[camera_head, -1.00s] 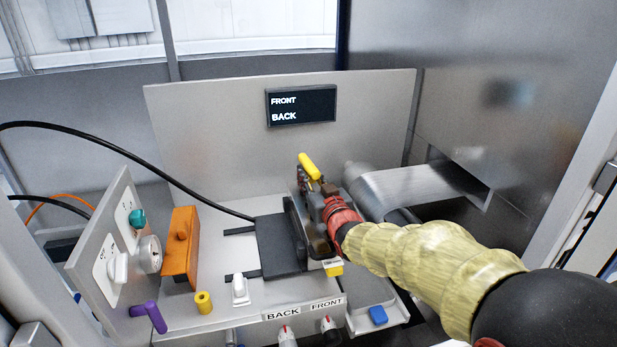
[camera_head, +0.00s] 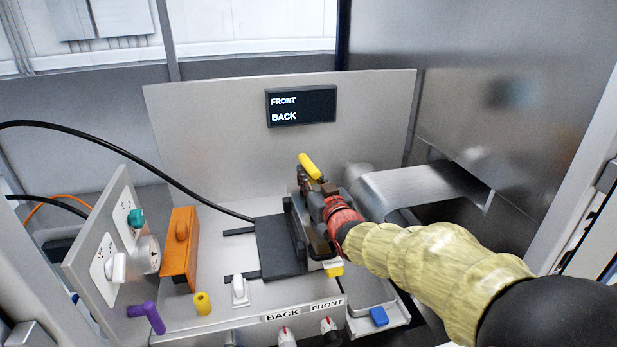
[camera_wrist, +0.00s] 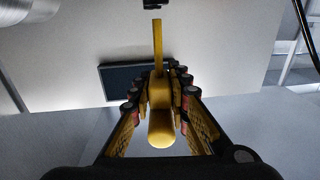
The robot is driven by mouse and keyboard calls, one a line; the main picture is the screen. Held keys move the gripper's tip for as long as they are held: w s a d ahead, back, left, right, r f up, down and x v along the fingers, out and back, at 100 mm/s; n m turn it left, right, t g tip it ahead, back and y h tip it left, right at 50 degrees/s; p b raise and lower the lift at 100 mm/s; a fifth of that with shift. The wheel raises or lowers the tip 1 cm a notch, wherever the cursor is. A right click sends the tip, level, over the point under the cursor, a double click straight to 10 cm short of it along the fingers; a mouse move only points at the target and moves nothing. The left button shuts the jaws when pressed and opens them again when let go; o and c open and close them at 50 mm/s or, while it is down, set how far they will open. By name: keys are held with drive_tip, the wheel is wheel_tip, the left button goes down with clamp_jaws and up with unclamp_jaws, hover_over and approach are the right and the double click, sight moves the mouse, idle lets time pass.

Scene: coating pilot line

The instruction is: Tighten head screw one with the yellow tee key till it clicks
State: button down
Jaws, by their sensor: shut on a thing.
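The yellow tee key (camera_head: 309,166) is held in my gripper (camera_head: 314,188), above the dark coating head (camera_head: 297,232). In the wrist view, my gripper (camera_wrist: 160,95) is shut on the tee key's thick yellow handle (camera_wrist: 160,128), with both padded fingers against its sides. The key's thin shaft (camera_wrist: 157,45) points to the top of the picture. A small dark piece (camera_wrist: 157,3) shows at the top edge, in line with the shaft and a short gap from its tip. I cannot make out head screw one; my gripper and wrist cover part of the head.
A display (camera_head: 301,105) reading FRONT and BACK is on the back panel (camera_head: 210,130). The metal roll (camera_head: 400,190) is right of the head. An orange block (camera_head: 181,248), a yellow knob (camera_head: 202,303) and a purple piece (camera_head: 150,315) stand left. A black cable (camera_head: 120,160) arches behind.

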drive_tip(key=shift+f+b, duration=1)
drive_tip(key=shift+b, duration=0.1)
drive_tip(key=shift+r, duration=0.2)
drive_tip(key=shift+r, duration=0.3)
idle(0.4)
drive_tip(key=shift+b, duration=1.3)
idle(1.2)
drive_tip(key=shift+f+b, duration=0.5)
drive_tip(key=shift+b, duration=0.1)
drive_tip(key=shift+r, duration=0.1)
idle(0.3)
drive_tip(key=shift+r, duration=0.4)
